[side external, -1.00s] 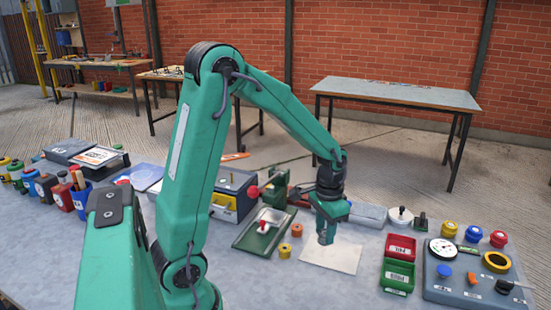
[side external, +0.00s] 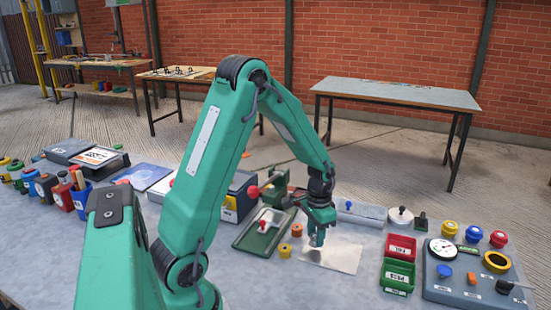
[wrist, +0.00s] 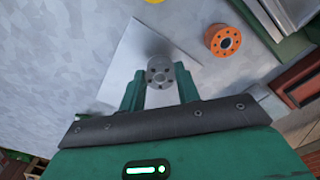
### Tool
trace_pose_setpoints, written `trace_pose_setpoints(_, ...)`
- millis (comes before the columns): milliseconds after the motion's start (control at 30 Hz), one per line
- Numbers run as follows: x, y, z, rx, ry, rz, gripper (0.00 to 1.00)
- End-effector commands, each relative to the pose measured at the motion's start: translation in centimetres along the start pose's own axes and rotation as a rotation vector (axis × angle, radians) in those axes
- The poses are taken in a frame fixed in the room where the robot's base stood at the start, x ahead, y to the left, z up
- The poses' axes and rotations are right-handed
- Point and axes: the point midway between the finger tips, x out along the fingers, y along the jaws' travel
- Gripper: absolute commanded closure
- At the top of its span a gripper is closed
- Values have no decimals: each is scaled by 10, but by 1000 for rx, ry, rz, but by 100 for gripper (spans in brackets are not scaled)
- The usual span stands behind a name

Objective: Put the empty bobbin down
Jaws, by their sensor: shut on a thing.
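The grey bobbin (wrist: 159,72), with a flange of small holes, is between the fingers of my gripper (wrist: 160,88) in the wrist view. My gripper (side external: 317,238) is shut on it and points down over the left part of a pale square sheet (side external: 340,258). The sheet also shows under the bobbin in the wrist view (wrist: 122,62), with a dark shadow on it. In the side view the bobbin is small and partly hidden by the fingers. I cannot tell whether its bottom touches the sheet.
An orange bobbin (side external: 297,230) and a yellow one (side external: 285,251) stand left of the sheet. Red (side external: 400,246) and green (side external: 397,276) bins and a grey panel (side external: 475,280) stand to the right. The right part of the sheet is clear.

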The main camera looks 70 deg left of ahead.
Motion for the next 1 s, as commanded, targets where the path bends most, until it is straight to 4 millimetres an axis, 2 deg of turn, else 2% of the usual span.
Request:
trace_pose_setpoints(133, 12, 0, 0, 0, -1, 0, 89)
trace_pose_setpoints(600, 17, 0, 0, 0, -1, 0, 89)
trace_pose_setpoints(633, 17, 0, 0, 0, 0, 0, 62)
trace_pose_setpoints(700, 17, 0, 0, 0, 0, 0, 48)
trace_pose_setpoints(733, 17, 0, 0, 0, 0, 0, 46)
trace_pose_setpoints(1000, 16, 0, 0, 0, 0, 0, 46)
